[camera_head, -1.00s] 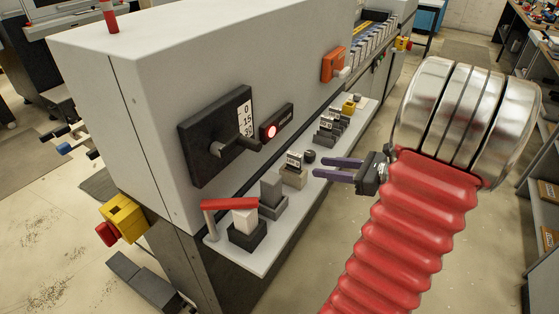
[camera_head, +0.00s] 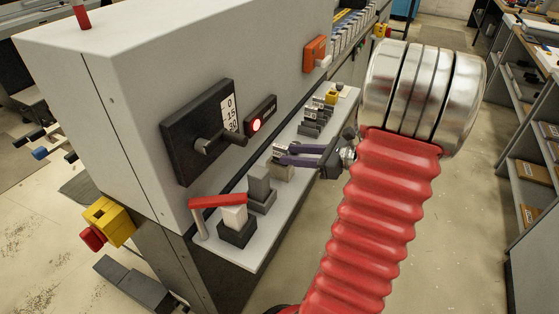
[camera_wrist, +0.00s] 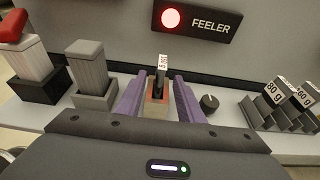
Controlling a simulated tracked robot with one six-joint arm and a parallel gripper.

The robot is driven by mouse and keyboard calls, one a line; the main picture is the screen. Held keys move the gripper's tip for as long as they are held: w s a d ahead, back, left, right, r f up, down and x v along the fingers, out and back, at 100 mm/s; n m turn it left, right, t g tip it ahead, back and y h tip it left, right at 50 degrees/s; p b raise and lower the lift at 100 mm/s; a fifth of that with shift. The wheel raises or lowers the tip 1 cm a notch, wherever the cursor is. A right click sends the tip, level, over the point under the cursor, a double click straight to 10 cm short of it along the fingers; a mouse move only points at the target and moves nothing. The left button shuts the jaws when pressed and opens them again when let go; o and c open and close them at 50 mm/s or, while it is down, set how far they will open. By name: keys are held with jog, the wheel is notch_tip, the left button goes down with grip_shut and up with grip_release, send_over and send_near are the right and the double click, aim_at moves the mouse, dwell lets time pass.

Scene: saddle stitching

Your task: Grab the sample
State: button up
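A small upright sample with a white label (camera_wrist: 162,64) stands in a beige block holder (camera_wrist: 156,110) on the ledge, with a little orange-red showing in the slot. My gripper (camera_wrist: 158,84) is open, its two purple fingers on either side of the sample and holder. Gaps show between the fingers and the sample, so it is not clamped. In the head view my gripper (camera_head: 279,154) reaches in from the right over the ledge, with the fingers partly hiding the sample. The beige holder (camera_head: 283,173) shows below them.
To the right in the wrist view are a black knob (camera_wrist: 209,102) and a dark rack (camera_wrist: 268,112) with labelled cards. To the left are a grey block (camera_wrist: 88,68) and a red lever (camera_wrist: 14,24). The machine wall with the lit FEELER lamp (camera_wrist: 171,18) stands close behind.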

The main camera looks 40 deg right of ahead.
aim_at(273, 154)
jog(key=shift+x, duration=1.7)
jog(key=shift+x, duration=2.65)
jog(key=shift+d, duration=0.1)
jog(key=shift+c, duration=0.2)
grip_shut()
